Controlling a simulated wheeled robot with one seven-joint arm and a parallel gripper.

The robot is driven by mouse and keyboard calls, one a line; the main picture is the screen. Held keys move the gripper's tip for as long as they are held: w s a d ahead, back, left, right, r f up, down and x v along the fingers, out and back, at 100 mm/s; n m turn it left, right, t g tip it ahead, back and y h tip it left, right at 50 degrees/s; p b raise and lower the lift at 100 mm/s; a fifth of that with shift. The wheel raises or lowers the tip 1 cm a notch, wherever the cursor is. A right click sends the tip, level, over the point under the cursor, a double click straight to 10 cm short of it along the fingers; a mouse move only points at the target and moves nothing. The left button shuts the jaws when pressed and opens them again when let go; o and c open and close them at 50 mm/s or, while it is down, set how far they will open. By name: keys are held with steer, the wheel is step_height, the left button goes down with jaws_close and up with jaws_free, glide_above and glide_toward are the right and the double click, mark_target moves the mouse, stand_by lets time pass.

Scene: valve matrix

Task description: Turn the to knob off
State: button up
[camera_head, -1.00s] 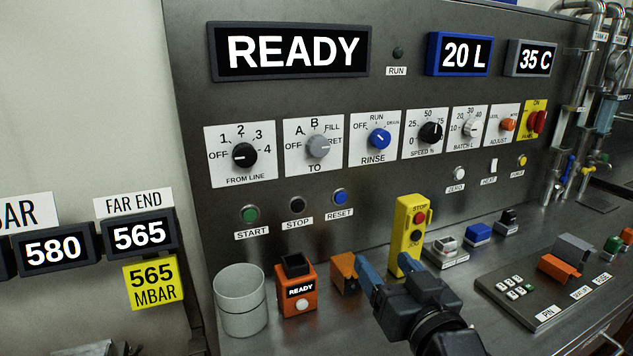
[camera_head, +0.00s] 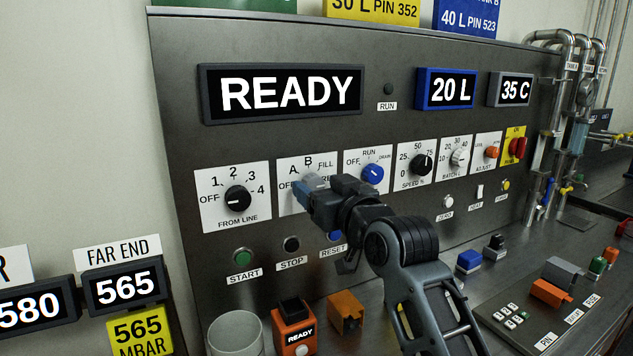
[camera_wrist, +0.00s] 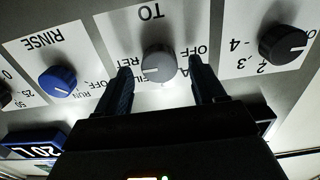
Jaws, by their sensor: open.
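The grey TO knob (camera_wrist: 158,63) sits on its white plate (camera_wrist: 130,28) in the wrist view, which shows the panel upside down. My gripper (camera_wrist: 160,80) is open, with one blue finger on each side of the knob. I cannot tell whether the fingers touch it. The knob's pointer line lies toward the RET and FILL side, away from OFF. In the head view my gripper (camera_head: 305,188) is at the TO plate (camera_head: 287,208) and hides most of the knob and some of the labels.
The black FROM LINE knob (camera_head: 237,199) is to the left and the blue RINSE knob (camera_head: 373,174) to the right. START (camera_head: 243,257), STOP (camera_head: 291,244) and RESET buttons are below. A grey cup (camera_head: 235,335) and an orange READY box (camera_head: 294,335) stand on the bench.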

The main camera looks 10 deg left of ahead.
steer(key=shift+x, duration=0.85)
steer(key=shift+c, duration=0.2)
steer(key=c, duration=1)
